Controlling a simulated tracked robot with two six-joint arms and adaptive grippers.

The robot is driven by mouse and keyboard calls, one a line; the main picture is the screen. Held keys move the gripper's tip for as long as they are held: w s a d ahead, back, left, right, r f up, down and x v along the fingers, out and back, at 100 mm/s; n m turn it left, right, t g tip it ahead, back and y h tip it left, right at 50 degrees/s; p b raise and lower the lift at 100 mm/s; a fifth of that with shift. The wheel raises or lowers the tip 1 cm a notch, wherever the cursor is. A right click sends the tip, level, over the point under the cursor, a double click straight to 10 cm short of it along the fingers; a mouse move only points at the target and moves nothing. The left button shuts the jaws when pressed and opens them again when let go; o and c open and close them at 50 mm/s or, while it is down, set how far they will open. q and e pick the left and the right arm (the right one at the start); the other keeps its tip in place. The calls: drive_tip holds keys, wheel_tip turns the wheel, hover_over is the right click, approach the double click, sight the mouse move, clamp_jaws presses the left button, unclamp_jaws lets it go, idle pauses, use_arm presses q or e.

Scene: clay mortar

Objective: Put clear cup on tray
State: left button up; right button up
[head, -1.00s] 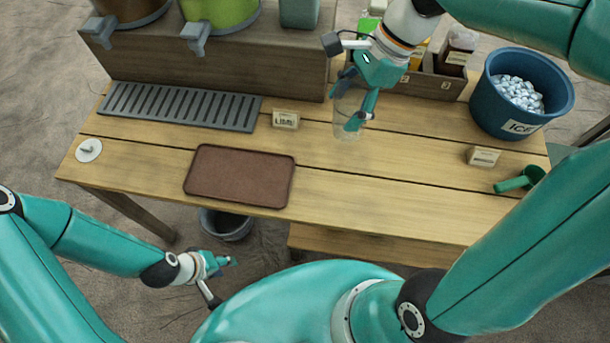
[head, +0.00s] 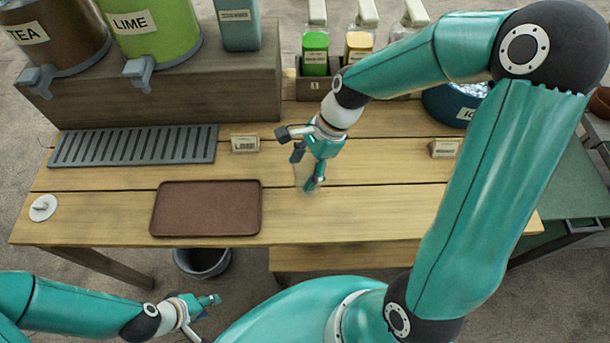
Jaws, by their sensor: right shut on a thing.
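The clear cup (head: 303,178) is faint and mostly hidden by my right gripper, at the middle of the wooden table. My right gripper (head: 308,168) is shut on the cup. I cannot tell whether the cup touches the table. The brown tray (head: 206,209) lies flat and empty near the table's front edge, to the left of the cup. My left gripper (head: 205,303) is empty, low in front of the table and below the tray in the picture; its fingers look apart.
A grey slotted drip mat (head: 134,147) lies behind the tray. Tea and lime dispensers (head: 157,27) stand on a raised wooden box. A small label card (head: 245,143) stands behind the tray. A blue ice bucket (head: 452,104) is partly hidden by my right arm. Table between cup and tray is clear.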

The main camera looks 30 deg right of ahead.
sight(298, 188)
drive_tip(key=shift+f, duration=1.9)
drive_tip(key=shift+f+b, duration=0.2)
drive_tip(key=shift+b, duration=0.1)
drive_tip(key=o, duration=1.1)
drive_tip(key=shift+r, duration=0.15)
